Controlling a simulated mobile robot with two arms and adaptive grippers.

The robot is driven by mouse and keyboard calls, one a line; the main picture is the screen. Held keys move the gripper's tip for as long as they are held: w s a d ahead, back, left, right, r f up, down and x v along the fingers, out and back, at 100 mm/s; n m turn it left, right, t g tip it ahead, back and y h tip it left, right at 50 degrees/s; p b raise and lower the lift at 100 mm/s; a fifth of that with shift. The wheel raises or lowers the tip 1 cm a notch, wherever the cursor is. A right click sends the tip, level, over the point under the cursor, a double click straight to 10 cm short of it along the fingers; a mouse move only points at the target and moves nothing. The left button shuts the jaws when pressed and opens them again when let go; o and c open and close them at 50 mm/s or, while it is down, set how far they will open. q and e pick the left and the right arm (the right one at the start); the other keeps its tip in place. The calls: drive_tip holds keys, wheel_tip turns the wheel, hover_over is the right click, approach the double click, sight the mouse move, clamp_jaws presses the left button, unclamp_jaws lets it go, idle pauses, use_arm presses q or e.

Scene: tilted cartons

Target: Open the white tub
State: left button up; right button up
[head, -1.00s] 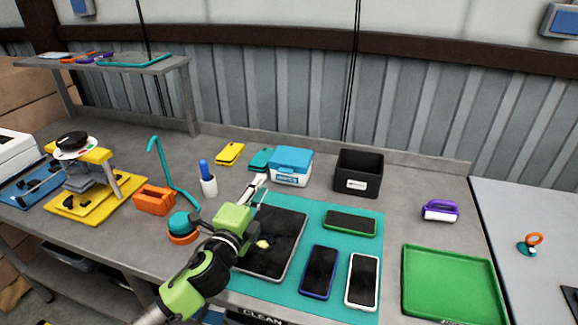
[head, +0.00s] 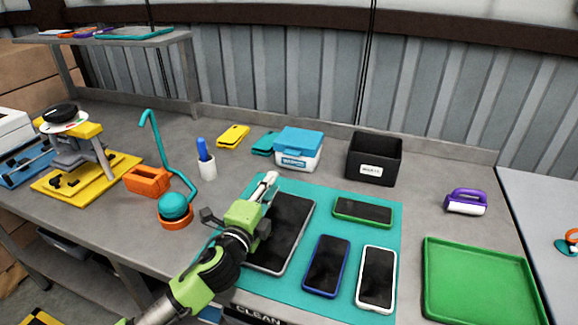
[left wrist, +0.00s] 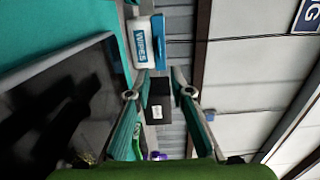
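The white tub (head: 298,160) stands at the back of the bench with its blue lid (head: 299,141) lying shut on top. It also shows in the left wrist view (left wrist: 141,44), sideways, its label reading "WIPES". My left gripper (head: 264,188) is over the teal mat, in front of the tub and apart from it. In the left wrist view its two fingers (left wrist: 161,76) stand apart with nothing held between them. The tub lies beyond the fingertips, up and to the left there. My right gripper is in neither current view.
A black bin (head: 373,168) stands right of the tub, and teal (head: 264,144) and yellow (head: 233,136) flat items lie to its left. A tablet (head: 287,230) and several phones lie on the mat (head: 334,275).

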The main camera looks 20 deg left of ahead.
use_arm(q)
approach(298, 143)
drive_tip(key=w, duration=0.1)
drive_tip(key=w+f, duration=0.1)
drive_tip(key=w, duration=0.1)
drive_tip(key=shift+w+a+f+p, duration=0.3)
drive_tip(key=shift+w+p, duration=0.05)
drive_tip(key=shift+p, duration=0.05)
clamp_jaws()
